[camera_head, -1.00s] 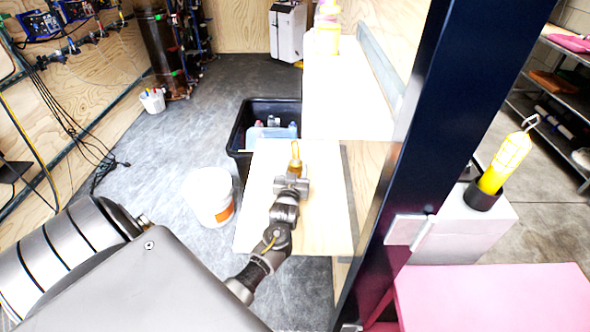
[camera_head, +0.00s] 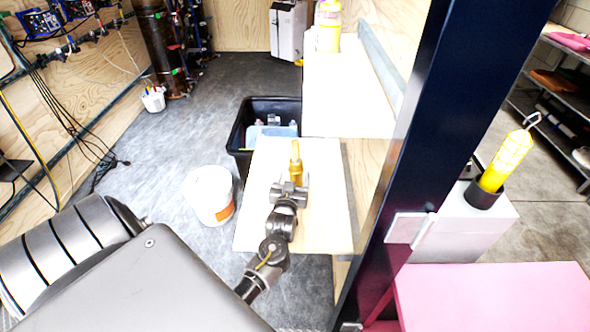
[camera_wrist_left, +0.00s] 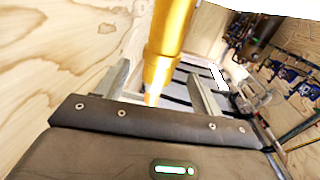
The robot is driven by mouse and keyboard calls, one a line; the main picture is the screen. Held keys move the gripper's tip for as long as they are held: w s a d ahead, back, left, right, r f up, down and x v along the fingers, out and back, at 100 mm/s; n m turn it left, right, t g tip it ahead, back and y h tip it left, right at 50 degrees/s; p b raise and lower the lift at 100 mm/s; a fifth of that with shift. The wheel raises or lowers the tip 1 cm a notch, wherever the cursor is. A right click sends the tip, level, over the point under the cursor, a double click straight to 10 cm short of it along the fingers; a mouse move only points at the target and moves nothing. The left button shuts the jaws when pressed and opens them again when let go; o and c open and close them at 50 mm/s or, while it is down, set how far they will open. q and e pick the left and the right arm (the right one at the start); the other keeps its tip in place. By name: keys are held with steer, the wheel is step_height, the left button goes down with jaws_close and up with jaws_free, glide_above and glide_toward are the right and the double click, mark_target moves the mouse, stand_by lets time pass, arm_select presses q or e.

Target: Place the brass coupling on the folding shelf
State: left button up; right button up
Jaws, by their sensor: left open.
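The brass coupling (camera_head: 295,165) stands upright on the folding shelf (camera_head: 325,225), a pale wooden board, towards its far half. In the left wrist view the coupling (camera_wrist_left: 166,45) rises large and golden in front of the fingers; its top is cut off. My left gripper (camera_head: 291,184) is just on the near side of the coupling, low over the shelf. Its fingers (camera_wrist_left: 160,78) are spread, with a gap on each side of the coupling. Whether the coupling is still partly between the fingertips is hard to tell. My right gripper is not in view.
A dark blue post (camera_head: 420,130) rises right of the shelf. A black crate (camera_head: 240,135) with bottles is behind it, and a white bucket (camera_head: 208,197) is on the floor to its left. A higher pale surface (camera_head: 345,95) adjoins the shelf's far side.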

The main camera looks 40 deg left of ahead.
arm_select(q)
steer(key=v, duration=0.7)
steer(key=shift+s+d, duration=0.2)
steer(key=shift+s, duration=0.1)
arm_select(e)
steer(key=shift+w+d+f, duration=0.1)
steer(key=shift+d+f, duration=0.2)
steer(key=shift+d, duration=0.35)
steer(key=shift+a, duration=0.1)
